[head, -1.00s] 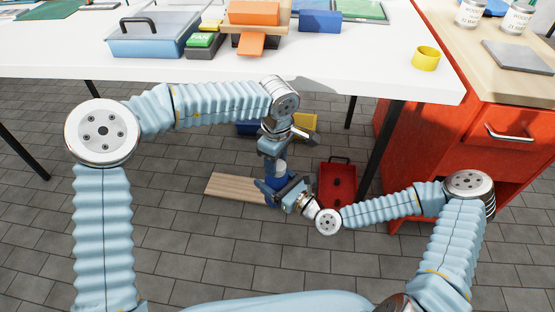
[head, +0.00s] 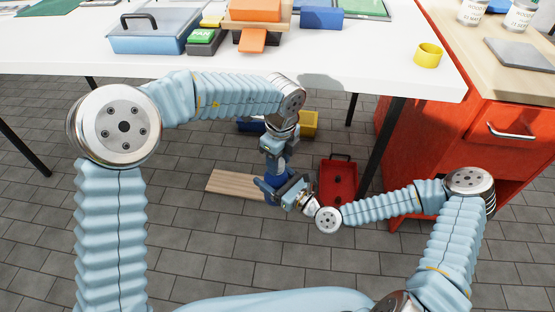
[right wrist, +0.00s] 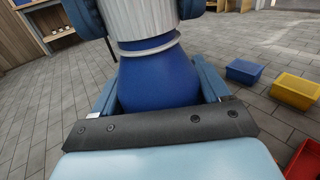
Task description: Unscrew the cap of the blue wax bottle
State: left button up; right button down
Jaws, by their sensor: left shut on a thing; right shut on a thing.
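The blue wax bottle (right wrist: 157,78) stands upright in the right wrist view, with a white ribbed cap (right wrist: 143,18) on top and a pale ring below the cap. My right gripper (head: 272,188) is shut around the bottle's body, its blue fingers on both sides. My left gripper (head: 276,164) comes down from above and is shut on the cap. Its blue fingers flank the cap at the top edge of the right wrist view. In the head view the grippers hide most of the bottle and cap.
A wooden board (head: 233,185) lies on the floor behind the grippers. A red bin (head: 338,182), a yellow bin (head: 309,124) and a blue bin (head: 250,126) stand beyond. The white table (head: 200,62) and red cabinet (head: 430,150) bound the space.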

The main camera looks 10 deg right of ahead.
pick_arm(q)
jog(key=shift+a+n, duration=0.1)
jog(key=shift+n, duration=0.8)
jog(key=shift+r, duration=0.15)
jog(key=shift+r, duration=0.95)
